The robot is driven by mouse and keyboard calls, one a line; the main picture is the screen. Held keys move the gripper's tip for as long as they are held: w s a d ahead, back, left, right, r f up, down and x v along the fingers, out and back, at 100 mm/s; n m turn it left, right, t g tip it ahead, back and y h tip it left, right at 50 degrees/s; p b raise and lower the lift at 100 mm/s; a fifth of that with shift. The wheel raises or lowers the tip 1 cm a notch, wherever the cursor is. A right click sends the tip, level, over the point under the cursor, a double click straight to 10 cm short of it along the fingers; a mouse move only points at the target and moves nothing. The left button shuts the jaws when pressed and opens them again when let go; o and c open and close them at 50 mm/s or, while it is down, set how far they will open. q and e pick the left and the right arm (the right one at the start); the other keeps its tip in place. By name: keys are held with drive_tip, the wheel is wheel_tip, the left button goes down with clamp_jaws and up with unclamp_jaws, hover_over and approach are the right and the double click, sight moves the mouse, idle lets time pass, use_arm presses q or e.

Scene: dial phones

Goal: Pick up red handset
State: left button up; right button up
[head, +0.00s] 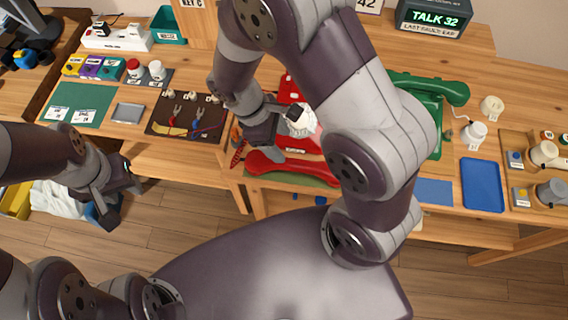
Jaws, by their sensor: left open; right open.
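The red handset (292,167) lies along the front of the red phone on the desk, in the middle of the head view. Part of the red phone (290,92) shows behind it, with a white dial area; my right arm hides much of it. My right gripper (243,150) is open, just left of the handset's left end and above the desk. I cannot tell whether it touches the handset. My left gripper (112,205) is open and empty, out in front of the desk at the left, far from the handset.
A green phone (430,92) stands to the right behind my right arm. A blue tray (482,184) lies further right. A dark tool mat (185,116) with pliers lies to the left. A display reading TALK 32 (433,17) stands at the back. A bin with white cloth (60,203) is below left.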

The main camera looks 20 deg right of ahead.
sight(296, 163)
drive_tip(key=b+x, duration=0.1)
drive_tip(key=x, duration=1.1)
drive_tip(key=shift+w, duration=0.1)
drive_tip(key=shift+a+r, duration=0.1)
clamp_jaws()
